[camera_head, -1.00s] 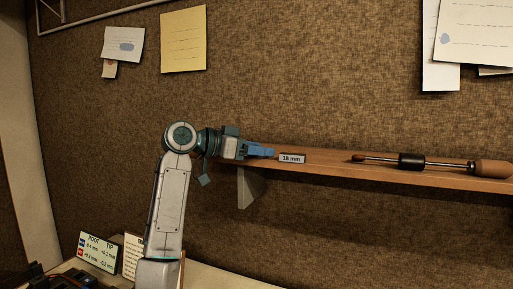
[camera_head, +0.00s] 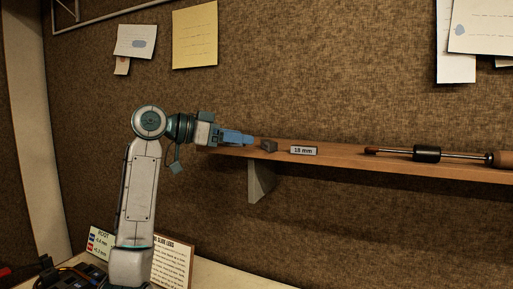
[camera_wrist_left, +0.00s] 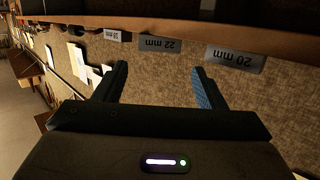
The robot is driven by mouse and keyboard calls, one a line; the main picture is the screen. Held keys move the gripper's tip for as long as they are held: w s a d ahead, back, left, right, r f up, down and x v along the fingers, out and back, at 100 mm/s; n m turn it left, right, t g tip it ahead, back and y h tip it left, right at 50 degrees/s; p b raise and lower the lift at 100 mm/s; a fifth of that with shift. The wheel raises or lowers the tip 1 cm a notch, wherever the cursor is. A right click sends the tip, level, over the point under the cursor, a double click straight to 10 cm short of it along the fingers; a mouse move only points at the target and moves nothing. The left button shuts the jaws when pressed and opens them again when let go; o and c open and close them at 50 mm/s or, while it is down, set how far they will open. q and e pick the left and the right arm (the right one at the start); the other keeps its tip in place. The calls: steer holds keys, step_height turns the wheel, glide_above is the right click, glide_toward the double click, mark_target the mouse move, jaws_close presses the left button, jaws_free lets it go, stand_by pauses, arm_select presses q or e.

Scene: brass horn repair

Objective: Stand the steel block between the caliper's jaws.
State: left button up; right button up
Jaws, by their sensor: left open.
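A small dark grey block (camera_head: 268,146) sits on the wooden shelf, left of the "18 mm" label; it looks like the steel block. My left gripper (camera_head: 245,138) is at the left end of the shelf, just left of the block, its blue fingers pointing right. The fingers look apart from the block. In the left wrist view the two fingers of the left gripper (camera_wrist_left: 158,82) are spread with nothing between them. The caliper is not in view. My right gripper is not in view.
The shelf (camera_head: 350,162) runs right along the wall, with a bracket (camera_head: 261,181) below. A wooden-handled tool (camera_head: 428,154) lies on it farther right. Printed cards (camera_head: 172,262) stand on the bench below.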

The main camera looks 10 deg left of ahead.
arm_select(q)
steer(key=v, duration=0.3)
steer(key=shift+s+a+r+b, duration=0.1)
steer(key=shift+s+a+b, duration=0.05)
steer(key=shift+b, duration=0.15)
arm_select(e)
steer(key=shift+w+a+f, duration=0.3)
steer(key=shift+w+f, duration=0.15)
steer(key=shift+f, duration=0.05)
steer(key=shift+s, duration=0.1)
